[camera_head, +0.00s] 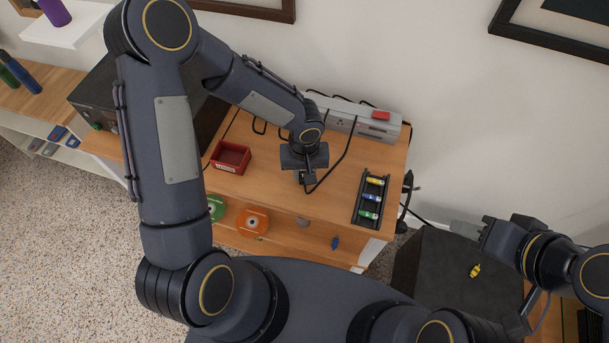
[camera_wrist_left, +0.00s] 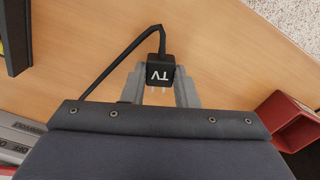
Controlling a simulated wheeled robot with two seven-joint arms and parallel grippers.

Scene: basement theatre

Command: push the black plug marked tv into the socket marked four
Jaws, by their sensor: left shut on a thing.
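The black plug marked TV (camera_wrist_left: 160,73) is between the fingers of my left gripper (camera_wrist_left: 160,84), which is shut on it. Its pale prongs point toward the bottom of the left wrist view, and a black cord runs from its other end. In the head view my left gripper (camera_head: 307,178) is above the wooden cabinet top, in front of the grey power strip (camera_head: 345,118). Part of the strip also shows in the left wrist view (camera_wrist_left: 18,138). I cannot read which socket is four. My right gripper (camera_head: 468,229) is far right, above a dark box; its finger gap is unclear.
A red tray (camera_head: 230,157) stands left of my left gripper. A black rack (camera_head: 359,212) with several coloured batteries stands to the right. The strip carries a red switch (camera_head: 381,115). A yellow object (camera_head: 475,270) lies on the dark box (camera_head: 435,265). Black cords cross the cabinet top.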

